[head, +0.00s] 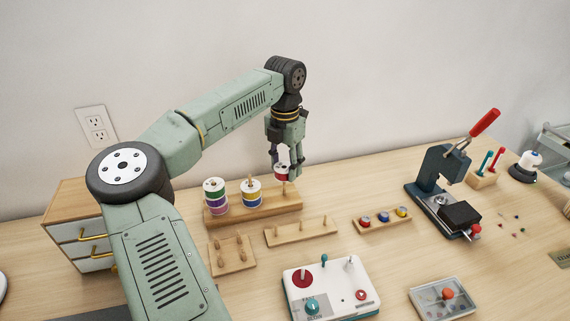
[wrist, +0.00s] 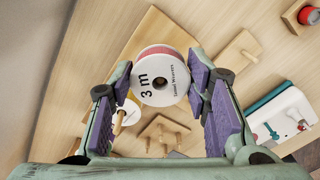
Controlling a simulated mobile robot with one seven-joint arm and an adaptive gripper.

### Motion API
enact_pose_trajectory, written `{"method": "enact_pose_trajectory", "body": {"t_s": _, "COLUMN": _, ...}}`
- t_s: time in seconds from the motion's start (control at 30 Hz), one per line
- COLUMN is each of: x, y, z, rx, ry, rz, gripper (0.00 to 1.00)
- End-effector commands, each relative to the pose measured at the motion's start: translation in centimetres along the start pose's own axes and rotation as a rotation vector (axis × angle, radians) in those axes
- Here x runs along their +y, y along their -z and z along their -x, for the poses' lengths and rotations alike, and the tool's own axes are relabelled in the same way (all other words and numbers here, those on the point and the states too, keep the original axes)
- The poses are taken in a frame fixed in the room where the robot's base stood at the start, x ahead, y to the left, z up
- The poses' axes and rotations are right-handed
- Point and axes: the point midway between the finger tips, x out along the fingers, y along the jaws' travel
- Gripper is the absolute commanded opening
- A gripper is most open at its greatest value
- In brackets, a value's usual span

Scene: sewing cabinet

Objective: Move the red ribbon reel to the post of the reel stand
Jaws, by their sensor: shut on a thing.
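The red ribbon reel (head: 282,176) has white flanges and is held between the fingers of my gripper (head: 284,170). In the wrist view its white face (wrist: 158,88) reads "3 m" and it sits between the purple pads. The wooden reel stand (head: 240,216) carries stacked reels on its left and middle posts. The reel is at the stand's right post (head: 284,188), whose lower part shows just below it. I cannot tell whether the post is inside the reel's hole. The stand also shows behind the reel in the wrist view (wrist: 153,35).
Two low pegged racks (head: 232,258) (head: 300,232) stand in front of the reel stand. A tray of small spools (head: 382,223), a white control box (head: 330,285) and a press (head: 445,190) are to the right. A drawer cabinet (head: 82,232) is at left.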

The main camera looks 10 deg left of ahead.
Motion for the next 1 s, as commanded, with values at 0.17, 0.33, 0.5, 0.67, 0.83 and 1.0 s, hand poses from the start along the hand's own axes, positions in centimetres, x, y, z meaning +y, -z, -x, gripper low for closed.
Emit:
{"method": "enact_pose_trajectory", "body": {"t_s": 0.17, "x": 0.0, "y": 0.0, "z": 0.0, "rx": 0.0, "ry": 0.0, "rz": 0.0, "gripper": 0.52}}
{"method": "enact_pose_trajectory", "body": {"t_s": 0.33, "x": 0.0, "y": 0.0, "z": 0.0, "rx": 0.0, "ry": 0.0, "rz": 0.0, "gripper": 0.63}}
{"method": "enact_pose_trajectory", "body": {"t_s": 0.5, "x": 0.0, "y": 0.0, "z": 0.0, "rx": 0.0, "ry": 0.0, "rz": 0.0, "gripper": 0.67}}
{"method": "enact_pose_trajectory", "body": {"t_s": 0.67, "x": 0.0, "y": 0.0, "z": 0.1, "rx": 0.0, "ry": 0.0, "rz": 0.0, "gripper": 0.67}}
{"method": "enact_pose_trajectory", "body": {"t_s": 0.83, "x": 0.0, "y": 0.0, "z": 1.4, "rx": 0.0, "ry": -0.002, "rz": 0.0, "gripper": 0.67}}
{"method": "enact_pose_trajectory", "body": {"t_s": 1.0, "x": 0.0, "y": -0.1, "z": 4.8, "rx": -0.002, "ry": -0.003, "rz": 0.0, "gripper": 0.67}}
